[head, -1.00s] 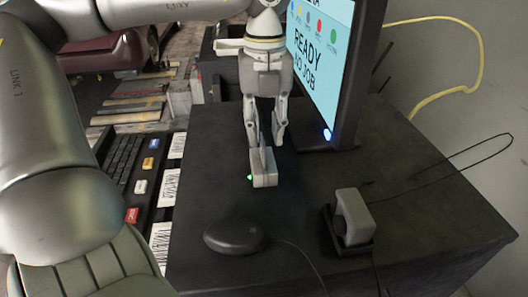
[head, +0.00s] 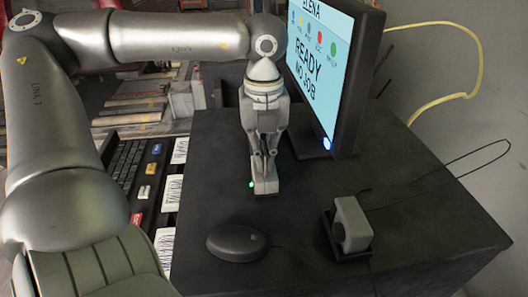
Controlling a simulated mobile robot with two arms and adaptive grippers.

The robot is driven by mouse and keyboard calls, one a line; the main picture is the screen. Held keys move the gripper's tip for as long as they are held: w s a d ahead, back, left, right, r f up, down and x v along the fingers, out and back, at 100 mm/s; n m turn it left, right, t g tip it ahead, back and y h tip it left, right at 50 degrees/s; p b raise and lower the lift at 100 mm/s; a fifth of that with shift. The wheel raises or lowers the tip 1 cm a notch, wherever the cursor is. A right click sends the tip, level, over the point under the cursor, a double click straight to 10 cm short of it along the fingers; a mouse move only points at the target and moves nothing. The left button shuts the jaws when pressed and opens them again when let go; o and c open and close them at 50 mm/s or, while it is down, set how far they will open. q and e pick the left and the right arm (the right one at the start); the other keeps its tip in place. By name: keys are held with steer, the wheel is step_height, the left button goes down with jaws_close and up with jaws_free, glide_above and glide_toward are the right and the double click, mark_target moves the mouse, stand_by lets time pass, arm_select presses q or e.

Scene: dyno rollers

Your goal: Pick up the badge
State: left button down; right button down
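A small grey block (head: 266,186) with a green light stands on the dark tabletop, left of the screen's foot. In the earlier frame a thin upright card, which looks like the badge, rises from it. My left gripper (head: 265,160) comes down from above, right over the block. Its fingers are close together around the card, just above the block. The fingers now hide most of the badge, so only their closing on it shows. My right gripper is not in view.
A screen (head: 318,70) reading "READY NO JOB" stands just right of my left gripper. A keyboard (head: 124,162) and labelled strips are at left.

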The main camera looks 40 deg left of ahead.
arm_select(q)
steer(key=shift+r, duration=0.15)
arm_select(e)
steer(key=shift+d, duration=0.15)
